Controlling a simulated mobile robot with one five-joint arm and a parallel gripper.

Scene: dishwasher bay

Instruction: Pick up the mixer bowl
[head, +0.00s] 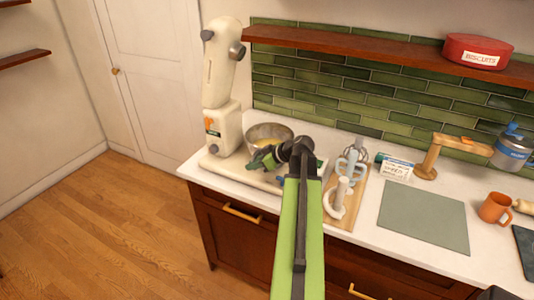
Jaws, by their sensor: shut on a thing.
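The mixer bowl (269,130) is a grey metal bowl with something yellowish inside. It sits at the base of the cream stand mixer (220,95), whose head is tilted up. My gripper (259,163) is at the near right side of the bowl, at the end of my green arm, and is shut on the bowl as far as I can see. The jaws are small and dark, and my wrist hides the bowl's right lower side. I cannot tell whether the bowl is clear of the mixer base.
A shelf (350,53) with a red biscuit tin (477,51) runs above.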

